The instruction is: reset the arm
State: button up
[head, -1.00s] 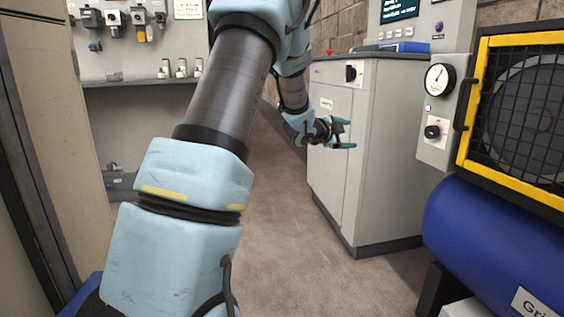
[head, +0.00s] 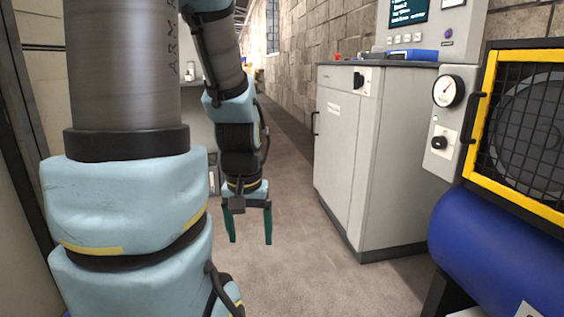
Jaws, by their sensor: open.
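My gripper (head: 250,236) shows in the head view, left of the middle, with its two green fingers pointing down. The fingers are apart, and nothing shows between them. It hangs in front of the brown floor, left of the grey cabinet and apart from it. My arm's thick lower links fill the left of the view, and the forearm comes down behind them to the gripper.
A grey cabinet (head: 336,165) stands right of the gripper, with a control panel (head: 418,25) above it. At the far right are a blue tank (head: 500,245) and a yellow-framed guard (head: 477,115). The floor (head: 300,275) between arm and cabinet is clear.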

notch_tip(320, 180, up, 35)
jog(key=p, duration=3.3)
